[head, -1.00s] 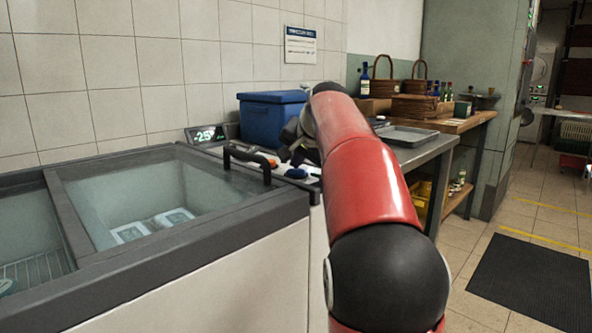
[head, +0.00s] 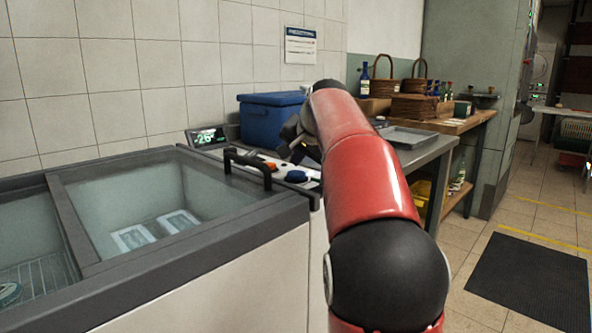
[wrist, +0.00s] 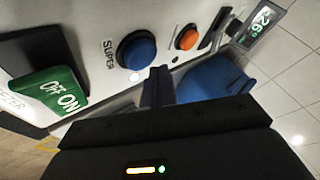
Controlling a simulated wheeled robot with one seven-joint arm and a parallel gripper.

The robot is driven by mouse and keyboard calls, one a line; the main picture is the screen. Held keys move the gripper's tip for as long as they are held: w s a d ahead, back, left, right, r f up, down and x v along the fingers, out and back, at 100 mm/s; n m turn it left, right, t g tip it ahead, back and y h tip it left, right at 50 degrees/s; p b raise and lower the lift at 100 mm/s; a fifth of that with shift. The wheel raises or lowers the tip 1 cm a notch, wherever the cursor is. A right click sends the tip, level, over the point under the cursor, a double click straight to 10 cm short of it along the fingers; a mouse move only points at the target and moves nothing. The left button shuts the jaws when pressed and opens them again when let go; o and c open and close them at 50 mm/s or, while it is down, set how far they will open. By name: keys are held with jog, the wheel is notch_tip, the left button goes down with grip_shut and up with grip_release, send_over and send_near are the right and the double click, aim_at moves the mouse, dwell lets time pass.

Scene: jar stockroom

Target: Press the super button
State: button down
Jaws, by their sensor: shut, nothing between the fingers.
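The super button is a round blue button beside the printed word SUPER in the wrist view (wrist: 137,50). It also shows on the white control panel at the freezer's end in the head view (head: 297,176). My gripper (wrist: 158,72) is shut and empty. Its dark fingertips show just below and right of the blue button in the wrist view, and they do not cover it. Whether they touch the panel I cannot tell. In the head view my gripper (head: 312,153) is partly hidden by my red arm, above and right of the buttons.
An orange button (wrist: 187,38) and a green on/off switch (wrist: 50,97) flank the blue button. A lit display (head: 208,136) stands behind the panel. A black handle (head: 248,163) rises from the freezer. A blue box (head: 270,118) stands behind, near a steel table with a tray (head: 408,137).

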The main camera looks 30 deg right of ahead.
aim_at(297, 174)
notch_tip(297, 174, up, 5)
jog(key=p, duration=0.5)
jog(key=shift+r, duration=0.1)
dwell(0.7)
